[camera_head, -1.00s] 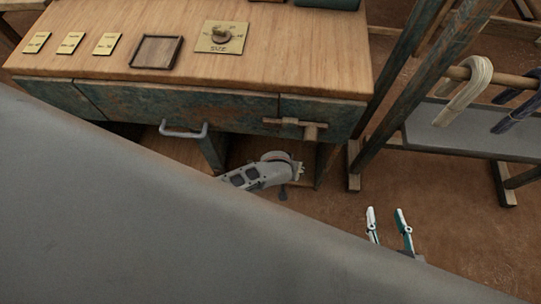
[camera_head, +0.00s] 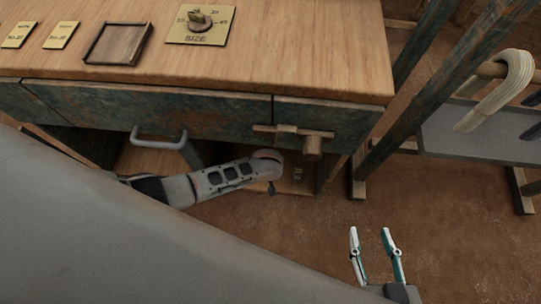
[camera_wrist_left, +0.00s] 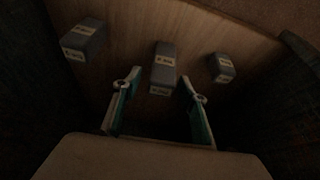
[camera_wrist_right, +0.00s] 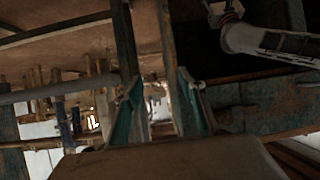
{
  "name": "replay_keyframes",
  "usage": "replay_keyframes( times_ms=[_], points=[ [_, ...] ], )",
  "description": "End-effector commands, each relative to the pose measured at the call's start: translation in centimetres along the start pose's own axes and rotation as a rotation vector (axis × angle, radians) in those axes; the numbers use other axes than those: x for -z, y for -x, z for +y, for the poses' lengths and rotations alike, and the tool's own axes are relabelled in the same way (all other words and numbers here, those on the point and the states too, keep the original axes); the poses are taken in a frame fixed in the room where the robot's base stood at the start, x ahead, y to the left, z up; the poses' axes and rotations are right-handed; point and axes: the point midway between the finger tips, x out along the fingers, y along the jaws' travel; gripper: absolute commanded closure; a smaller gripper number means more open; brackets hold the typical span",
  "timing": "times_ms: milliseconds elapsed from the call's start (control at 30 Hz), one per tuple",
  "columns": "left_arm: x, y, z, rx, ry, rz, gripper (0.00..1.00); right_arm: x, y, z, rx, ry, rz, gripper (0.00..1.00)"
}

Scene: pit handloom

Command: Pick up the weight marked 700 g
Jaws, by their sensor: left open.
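In the left wrist view, several grey block weights with pale labels stand on a wooden shelf (camera_wrist_left: 120,60): one at left (camera_wrist_left: 88,37), one in the middle (camera_wrist_left: 164,62) and one at right (camera_wrist_left: 222,67). The labels are too dark and small to read, so I cannot tell which is 700 g. My left gripper (camera_wrist_left: 158,88) is open and empty, its fingers on either side of the line to the middle weight, which appears beyond the tips. In the head view its fingers are hidden under the bench. My right gripper (camera_head: 371,233) is open and empty above the floor.
The bench (camera_head: 290,60) with its drawers (camera_head: 180,115) overhangs the shelf. A wooden tray (camera_head: 118,44), a size dial plate (camera_head: 201,25) and label plates lie on top. A loom post (camera_head: 430,85) and a rack with a cane-like handle (camera_head: 505,90) stand at right.

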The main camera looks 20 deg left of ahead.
Motion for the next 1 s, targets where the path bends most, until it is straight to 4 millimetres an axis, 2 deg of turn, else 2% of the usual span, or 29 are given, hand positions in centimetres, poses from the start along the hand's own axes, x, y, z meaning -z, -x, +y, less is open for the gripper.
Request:
replay_keyframes(
  times_ms=[33,200,400,600,767,1000],
  points=[
    [-1.6,-1.7,-0.5,0.008,-0.004,-0.019,0.58,-0.8,-0.3,-0.5,0.009,-0.024,-0.007,0.60],
    [-1.4,-3.3,-0.3,0.007,-0.004,-0.018,0.58,0.6,-0.6,-1.2,0.021,-0.071,0.032,0.60],
    [-0.5,-3.6,-0.1,0.002,-0.001,-0.008,0.58,1.9,-0.7,-1.4,0.025,-0.090,0.061,0.60],
    [-0.2,-3.4,0.0,0.001,0.000,-0.004,0.58,2.1,-0.6,-1.4,0.024,-0.089,0.066,0.60],
    [-0.2,-3.4,0.0,0.001,-0.001,-0.005,0.99,2.1,-0.6,-1.4,0.024,-0.089,0.066,0.60],
    [-0.2,-3.4,0.1,-0.001,0.000,-0.004,1.00,2.1,-0.7,-1.4,0.024,-0.089,0.066,0.60]
  ],
)
